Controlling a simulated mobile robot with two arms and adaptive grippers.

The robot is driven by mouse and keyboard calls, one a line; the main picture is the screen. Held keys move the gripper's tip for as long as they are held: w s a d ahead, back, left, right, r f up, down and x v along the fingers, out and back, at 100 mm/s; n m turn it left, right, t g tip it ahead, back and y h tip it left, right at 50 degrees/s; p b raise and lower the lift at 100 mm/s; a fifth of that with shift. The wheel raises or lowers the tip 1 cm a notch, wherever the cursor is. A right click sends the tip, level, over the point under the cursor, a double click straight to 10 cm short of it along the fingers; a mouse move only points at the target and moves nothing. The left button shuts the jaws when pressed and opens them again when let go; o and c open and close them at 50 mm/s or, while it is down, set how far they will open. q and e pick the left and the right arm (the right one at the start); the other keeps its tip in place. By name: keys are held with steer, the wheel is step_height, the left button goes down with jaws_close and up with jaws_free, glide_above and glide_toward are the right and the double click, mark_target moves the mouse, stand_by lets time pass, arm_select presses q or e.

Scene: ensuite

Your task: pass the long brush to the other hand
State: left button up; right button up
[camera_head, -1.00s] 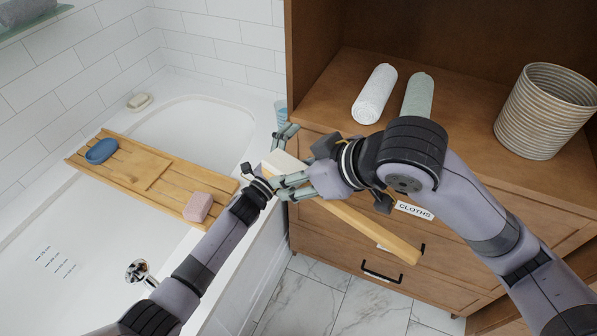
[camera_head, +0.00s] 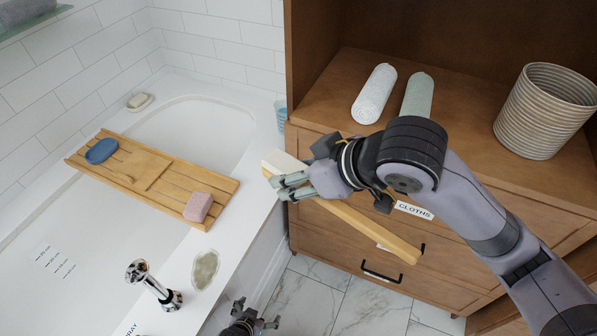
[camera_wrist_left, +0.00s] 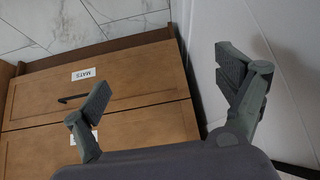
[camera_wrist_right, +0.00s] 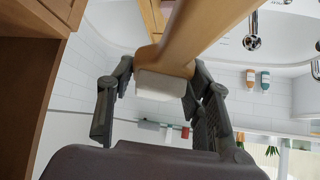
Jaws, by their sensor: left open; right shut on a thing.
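The long brush (camera_head: 368,229) has a long wooden handle and a pale head. It slants down to the right in front of the wooden cabinet. My right gripper (camera_head: 287,186) is shut on the brush near its head end. In the right wrist view the brush (camera_wrist_right: 200,35) runs between the fingers of that gripper (camera_wrist_right: 160,108), with its pale end block low between them. My left gripper (camera_head: 257,312) is low in the head view, open and empty, apart from the brush. In the left wrist view the left gripper (camera_wrist_left: 165,95) has its fingers spread, with no brush between them.
The wooden cabinet (camera_head: 465,180) carries a rolled white towel (camera_head: 374,94), a green one (camera_head: 418,95) and a striped basket (camera_head: 545,110). The bathtub on the left has a wooden tray (camera_head: 150,172) across it. A chrome tap (camera_head: 152,284) stands on the tub rim.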

arm_select(q)
steer(key=s+a+f+g, duration=0.2)
steer(key=s+a+f, duration=0.1)
steer(key=s, duration=0.6)
steer(key=s+a+f+n+g+y, duration=0.1)
steer(key=s+a+f+g, duration=0.1)
steer(key=s, duration=0.7)
steer(key=s+a+f+g+y, duration=0.1)
steer(key=s+a+f, duration=0.3)
steer(key=s, duration=0.5)
steer(key=shift+s+a+f+g, duration=0.2)
steer(key=shift+s+a+g, duration=0.25)
steer(key=shift+a, duration=0.3)
steer(key=shift+w, duration=0.1)
